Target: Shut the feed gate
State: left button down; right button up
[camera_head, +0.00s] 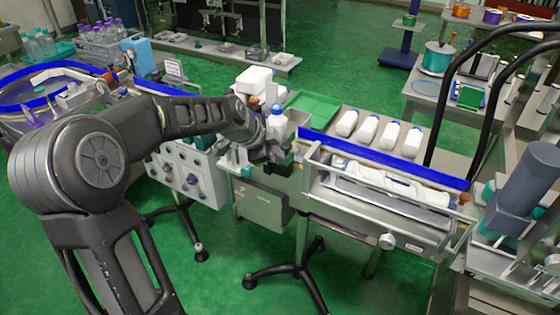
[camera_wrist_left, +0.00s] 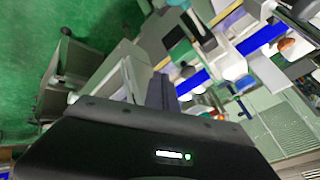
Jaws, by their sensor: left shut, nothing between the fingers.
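The applicator bench (camera_head: 400,228) stands right of centre in the head view, with a blue rail (camera_head: 385,160) and a metal-framed tray of white bottles. My left gripper (camera_head: 278,153) is at the left end of this bench, beside a white bottle with a blue cap (camera_head: 277,124). In the left wrist view my left gripper's fingers (camera_wrist_left: 161,92) are together with nothing between them. I cannot single out the feed gate; the gripper and forearm cover part of the area there. My right gripper is in neither view.
Several white bottles (camera_head: 392,135) lie behind the blue rail. A green tray (camera_head: 312,107) lies behind the gripper. A grey cabinet with knobs (camera_head: 188,172) stands left of the bench. Black curved tubes (camera_head: 443,105) rise at the right.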

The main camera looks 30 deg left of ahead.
pick_arm(q)
jog(key=d+b+v, duration=0.1)
jog(key=v, duration=0.5)
jog(key=shift+s+a+r, duration=0.25)
jog(key=shift+a, duration=0.25)
